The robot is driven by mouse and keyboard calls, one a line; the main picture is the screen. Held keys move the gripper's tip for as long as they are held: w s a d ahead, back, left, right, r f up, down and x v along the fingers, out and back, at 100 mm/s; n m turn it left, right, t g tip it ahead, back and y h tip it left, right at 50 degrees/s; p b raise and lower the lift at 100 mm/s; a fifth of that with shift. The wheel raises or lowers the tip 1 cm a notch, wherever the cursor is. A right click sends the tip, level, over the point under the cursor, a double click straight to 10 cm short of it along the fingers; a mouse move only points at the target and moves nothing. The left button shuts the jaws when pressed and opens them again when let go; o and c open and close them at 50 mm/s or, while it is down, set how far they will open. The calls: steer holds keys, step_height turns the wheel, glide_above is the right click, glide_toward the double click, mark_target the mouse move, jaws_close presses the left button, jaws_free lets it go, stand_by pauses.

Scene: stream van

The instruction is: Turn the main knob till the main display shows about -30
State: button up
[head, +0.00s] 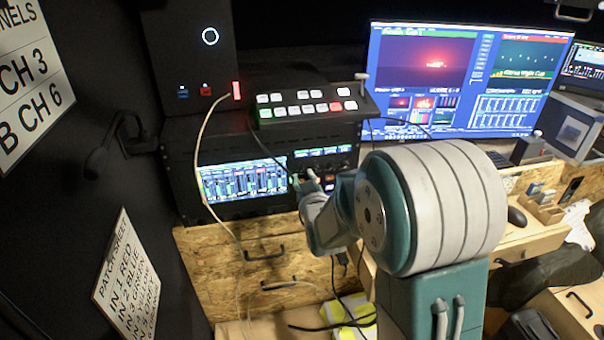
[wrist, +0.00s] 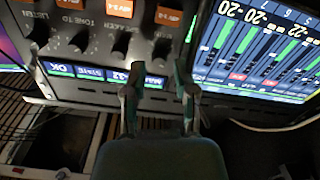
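The black control panel (wrist: 95,15) fills the upper left of the wrist view, appearing upside down. It has a row of dark knobs; the rightmost knob (wrist: 162,48) lies just beyond my gripper's fingertips. A small display strip (wrist: 105,75) beside the row reads MAIN, about -12, STATE and OK. My gripper (wrist: 157,82) is open, its two fingers apart over that strip, with nothing seen between them. In the head view my gripper (head: 305,184) is at the rack front, hiding part of the knobs.
A large meter screen (wrist: 265,45) is right of the gripper, and left of it in the head view (head: 243,180). A button switcher (head: 312,104) sits on the rack. A monitor (head: 460,78) stands behind. Loose cables (head: 205,140) hang in front of the rack.

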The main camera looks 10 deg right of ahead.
steer(key=shift+w, duration=1.1)
jaws_close()
steer(key=shift+m, duration=0.6)
jaws_free()
